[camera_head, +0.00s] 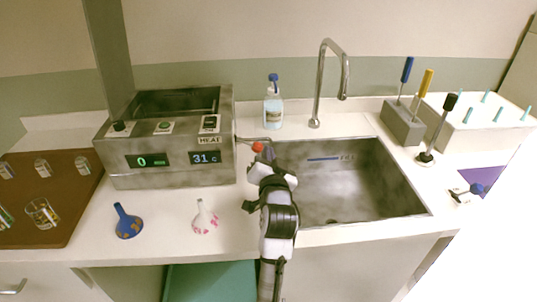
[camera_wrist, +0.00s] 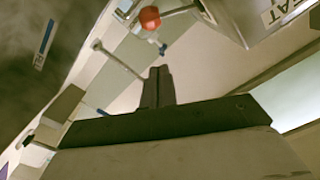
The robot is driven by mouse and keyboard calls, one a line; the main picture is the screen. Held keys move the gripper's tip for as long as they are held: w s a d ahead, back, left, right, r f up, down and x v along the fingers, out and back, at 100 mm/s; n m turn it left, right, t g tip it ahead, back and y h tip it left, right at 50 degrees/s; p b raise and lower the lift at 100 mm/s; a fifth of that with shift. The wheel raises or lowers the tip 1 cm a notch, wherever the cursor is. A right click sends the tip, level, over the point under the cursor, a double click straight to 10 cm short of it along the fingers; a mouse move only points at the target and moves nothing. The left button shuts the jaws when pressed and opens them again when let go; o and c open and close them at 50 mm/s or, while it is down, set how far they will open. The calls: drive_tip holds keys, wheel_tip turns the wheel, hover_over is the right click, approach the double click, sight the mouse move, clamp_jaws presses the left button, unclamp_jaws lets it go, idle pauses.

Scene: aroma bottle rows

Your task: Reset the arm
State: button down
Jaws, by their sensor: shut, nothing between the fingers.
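My arm reaches up from the bottom of the head view, in front of the left part of the sink. My gripper (camera_wrist: 158,88) is shut and empty in the wrist view, its two dark fingers pressed together. In the head view the gripper end is small and partly hidden by my own wrist. A red ball knob (camera_head: 258,147) on a lever at the side of the heating machine (camera_head: 172,172) is close to the gripper end in that view. The knob also shows in the wrist view (camera_wrist: 150,18), beyond the fingertips and apart from them.
The metal sink (camera_head: 400,190) with a tall faucet (camera_head: 318,85) lies right of the arm. A brown tray (camera_head: 75,190) holds small glasses. A soap bottle (camera_head: 273,108) stands behind.

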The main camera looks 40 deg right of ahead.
drive_tip(key=b+v, duration=0.2)
drive_tip(key=v, duration=0.5)
drive_tip(key=shift+s+a+f, duration=0.25)
drive_tip(key=shift+a+f, duration=0.1)
